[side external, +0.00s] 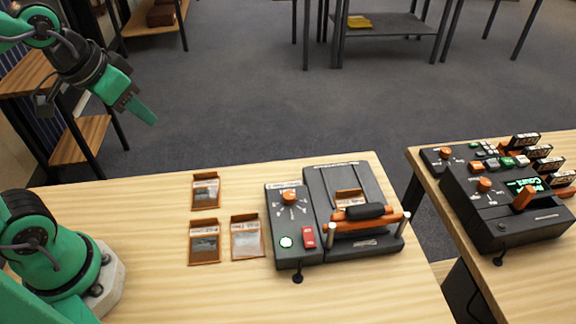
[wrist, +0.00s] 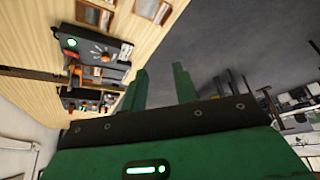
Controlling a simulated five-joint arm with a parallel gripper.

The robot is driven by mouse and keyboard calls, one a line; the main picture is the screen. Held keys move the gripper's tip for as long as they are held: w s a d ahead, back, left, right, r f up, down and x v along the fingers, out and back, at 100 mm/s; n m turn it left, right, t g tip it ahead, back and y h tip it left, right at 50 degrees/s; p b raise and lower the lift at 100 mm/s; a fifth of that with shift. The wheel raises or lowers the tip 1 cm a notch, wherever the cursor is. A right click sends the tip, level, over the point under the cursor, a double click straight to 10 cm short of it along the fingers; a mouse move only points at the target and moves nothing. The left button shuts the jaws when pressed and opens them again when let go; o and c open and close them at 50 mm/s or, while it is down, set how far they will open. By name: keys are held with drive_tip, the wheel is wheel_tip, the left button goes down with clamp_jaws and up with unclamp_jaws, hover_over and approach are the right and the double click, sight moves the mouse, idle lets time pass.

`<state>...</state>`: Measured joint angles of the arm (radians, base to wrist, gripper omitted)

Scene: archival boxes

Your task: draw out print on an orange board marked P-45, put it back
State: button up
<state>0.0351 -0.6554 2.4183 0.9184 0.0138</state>
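Three prints on orange-brown boards lie flat on the wooden table: one at the back (side external: 205,191), one at the front left (side external: 203,243) and one at the front right (side external: 247,240). Another orange-edged board (side external: 349,198) shows in the dark machine (side external: 325,185), behind its orange bar with a black handle. The board markings are too small to read, so I cannot tell which is P-45. My green gripper (side external: 141,106) is raised at upper left, apart from the boards and machine. In the wrist view, its fingers (wrist: 161,75) stand apart with nothing between them.
The machine has an orange knob (side external: 290,197), a lit green button (side external: 286,242) and a red switch (side external: 308,237). A second dark device (side external: 510,205) with a lit screen stands on another table at right. The front of the near table is clear.

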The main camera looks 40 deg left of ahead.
drive_tip(key=w+d+m+g, duration=0.35)
drive_tip(key=w+d, duration=0.85)
drive_tip(key=w, duration=0.5)
drive_tip(key=w+d+f+m, duration=0.1)
drive_tip(key=w+d+f, duration=0.1)
drive_tip(key=d+f, duration=0.3)
drive_tip(key=w+d+f+m+g, duration=0.1)
drive_tip(key=w+d+f+m, duration=0.1)
drive_tip(key=d, duration=0.5)
drive_tip(key=w+d+f+m, duration=0.2)
drive_tip(key=w+d+f, duration=0.1)
drive_tip(key=d+f, duration=0.3)
drive_tip(key=shift+w+f+g, duration=0.35)
drive_tip(key=shift+w+f, duration=0.05)
drive_tip(key=shift+f, duration=0.4)
drive_tip(key=shift+f, duration=0.1)
drive_tip(key=shift+f, duration=3.8)
